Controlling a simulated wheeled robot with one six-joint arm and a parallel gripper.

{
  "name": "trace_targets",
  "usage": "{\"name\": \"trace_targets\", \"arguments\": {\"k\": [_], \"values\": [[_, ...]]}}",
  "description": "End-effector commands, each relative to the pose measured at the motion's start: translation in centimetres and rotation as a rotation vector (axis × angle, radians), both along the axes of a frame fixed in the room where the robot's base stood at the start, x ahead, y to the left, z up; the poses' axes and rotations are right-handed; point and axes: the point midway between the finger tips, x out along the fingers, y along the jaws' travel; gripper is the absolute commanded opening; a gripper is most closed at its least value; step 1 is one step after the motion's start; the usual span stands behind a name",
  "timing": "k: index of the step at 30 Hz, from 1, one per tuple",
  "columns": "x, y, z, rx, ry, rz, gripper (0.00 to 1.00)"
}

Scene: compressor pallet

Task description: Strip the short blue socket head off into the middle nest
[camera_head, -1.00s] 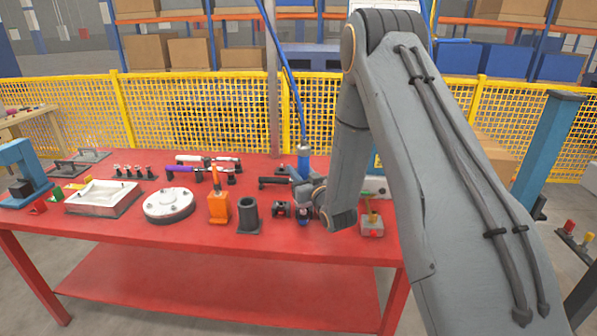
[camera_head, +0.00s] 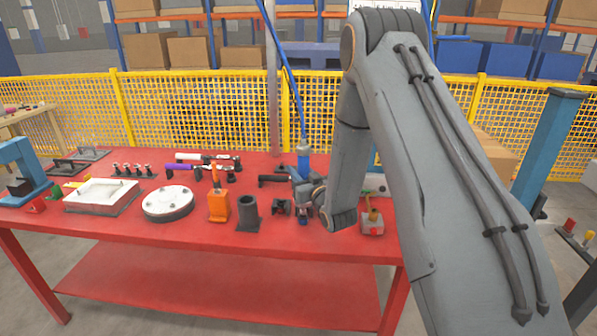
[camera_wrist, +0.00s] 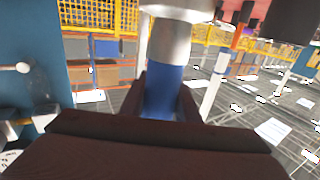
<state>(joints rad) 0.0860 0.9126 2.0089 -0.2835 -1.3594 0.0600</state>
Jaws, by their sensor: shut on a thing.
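A tool with a blue body (camera_head: 304,157) hangs upright at the end of a blue hose over the red table. My gripper (camera_head: 303,182) is shut around it. In the wrist view, which is upside down, my dark fingers (camera_wrist: 162,108) close on the blue part of the tool, and a silver section (camera_wrist: 170,42) extends beyond them. A small blue piece (camera_head: 303,219) shows low under my gripper among dark parts; I cannot tell whether it is seated or clear. A dark fixture (camera_head: 280,207) stands just left of it. My wrist hides other fixtures.
A black cylinder (camera_head: 248,214) and an orange holder (camera_head: 219,206) stand close to the left. A grey block with a wooden handle (camera_head: 371,225) stands to the right of my wrist. The red table's (camera_head: 200,248) front strip is clear.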

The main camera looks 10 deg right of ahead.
Motion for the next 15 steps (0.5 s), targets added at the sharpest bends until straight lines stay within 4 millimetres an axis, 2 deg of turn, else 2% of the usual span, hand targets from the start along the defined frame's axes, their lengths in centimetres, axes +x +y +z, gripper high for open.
{"name": "trace_targets", "arguments": {"k": [15], "values": [[1.06,-0.37,0.13,0.001,-0.004,-0.001,0.00]]}}
